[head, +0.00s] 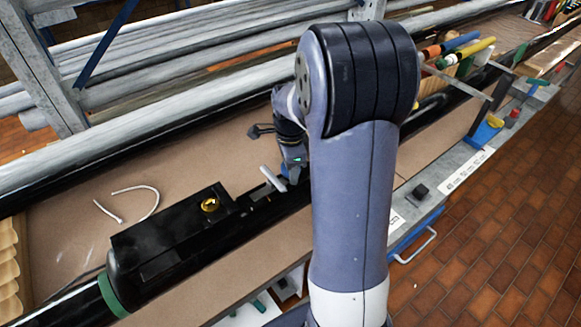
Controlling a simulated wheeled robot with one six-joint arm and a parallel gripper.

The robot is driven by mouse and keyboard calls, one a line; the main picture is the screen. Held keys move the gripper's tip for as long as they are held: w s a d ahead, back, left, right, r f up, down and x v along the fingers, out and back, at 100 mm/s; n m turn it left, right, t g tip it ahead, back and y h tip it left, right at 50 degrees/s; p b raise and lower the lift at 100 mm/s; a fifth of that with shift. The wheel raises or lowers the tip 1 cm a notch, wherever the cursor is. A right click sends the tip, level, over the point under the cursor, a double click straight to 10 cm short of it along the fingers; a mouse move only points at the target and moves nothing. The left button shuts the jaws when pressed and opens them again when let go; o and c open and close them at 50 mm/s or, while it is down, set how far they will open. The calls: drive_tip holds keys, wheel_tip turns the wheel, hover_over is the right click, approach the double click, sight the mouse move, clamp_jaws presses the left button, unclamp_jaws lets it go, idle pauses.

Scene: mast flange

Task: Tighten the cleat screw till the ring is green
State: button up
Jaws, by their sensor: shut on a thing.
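A black mast (245,238) with a green band (112,297) lies across the bench. A black housing (172,229) on it carries a small yellow ring (210,205) with a dark centre. Further along, a light grey bar (272,178), possibly the cleat, sits at the mast. My gripper (287,172) is beside this bar, partly hidden behind my own arm. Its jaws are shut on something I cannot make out. I cannot tell whether it touches the bar. I see no screw clearly and no green ring around one.
A white cord (130,197) lies on the brown bench top left of the housing. Long grey tubes (150,120) lie behind. Coloured tool handles (455,50) stand at upper right. A small black block (421,191) is on the front edge. The brick floor at right is clear.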

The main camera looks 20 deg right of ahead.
drive_tip(key=o, duration=1.1)
drive_tip(key=shift+c, duration=0.2)
drive_tip(key=shift+r, duration=0.1)
drive_tip(key=shift+r+p, duration=1.9)
drive_tip(key=shift+r, duration=0.55)
